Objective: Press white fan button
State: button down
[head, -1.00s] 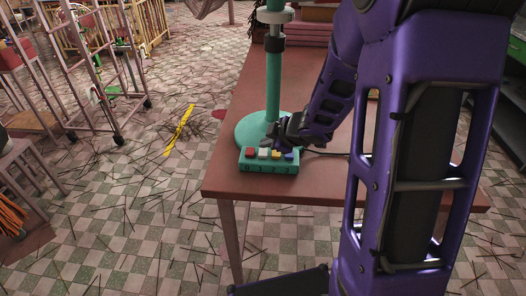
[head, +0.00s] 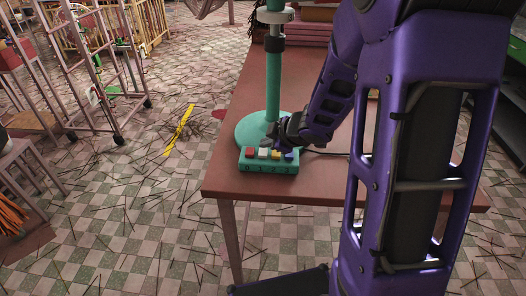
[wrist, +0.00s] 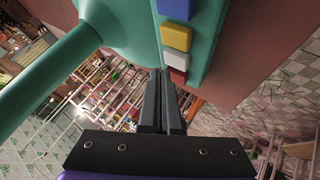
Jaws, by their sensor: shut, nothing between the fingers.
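The green fan (head: 272,95) stands on the table, with its round base behind a teal button panel (head: 268,167). The panel carries a row of buttons: red (head: 250,153), white (head: 263,153), yellow (head: 276,155) and blue (head: 289,157). My gripper (head: 270,142) is shut and empty, just behind the row near the white button. In the wrist view the shut fingertips (wrist: 164,73) lie beside the white button (wrist: 175,60), with a red edge (wrist: 178,76) partly hidden by a finger. I cannot tell whether they touch a button.
The reddish-brown table (head: 310,188) has bare room in front of the panel. A dark cable (head: 335,153) runs right from the panel area. The fan's pole (wrist: 45,85) crosses the left of the wrist view. A metal rack (head: 105,75) stands on the floor at left.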

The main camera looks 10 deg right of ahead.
aim_at(266, 154)
jog(key=shift+f, duration=0.15)
jog(key=shift+f, duration=0.3)
jog(key=shift+f+b, duration=0.5)
jog(key=shift+b, duration=0.1)
dwell(0.4)
jog(key=shift+r, duration=0.1)
jog(key=shift+r+p, duration=0.85)
jog(key=shift+p, duration=0.15)
notch_tip(266, 154, up, 5)
jog(key=p, duration=0.5)
dwell(0.7)
